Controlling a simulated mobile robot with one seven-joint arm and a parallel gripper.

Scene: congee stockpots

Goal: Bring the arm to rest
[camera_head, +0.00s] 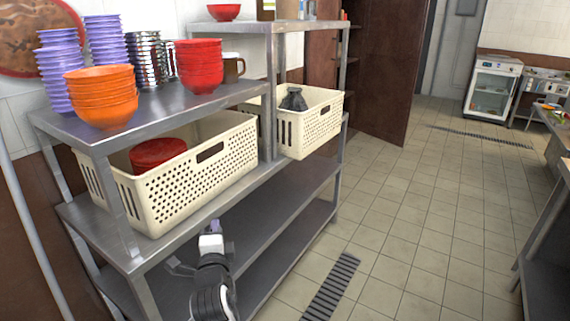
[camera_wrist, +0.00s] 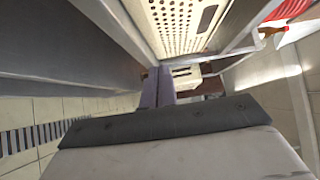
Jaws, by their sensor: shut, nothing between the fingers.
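My gripper (camera_head: 213,227) is shut and empty at the front of the metal shelf unit (camera_head: 290,205), below the near cream basket. In the wrist view its two purple fingers (camera_wrist: 157,88) are together with nothing between them. My arm shows at the bottom of the head view, beside the lower shelves. I cannot tell how far the gripper is from the shelf edge.
A cream basket (camera_head: 190,188) holds a red bowl (camera_head: 158,153). Another cream basket (camera_head: 318,124) holds a dark item. Stacked orange bowls (camera_head: 101,97), red bowls (camera_head: 200,66) and purple bowls (camera_head: 104,42) stand above.

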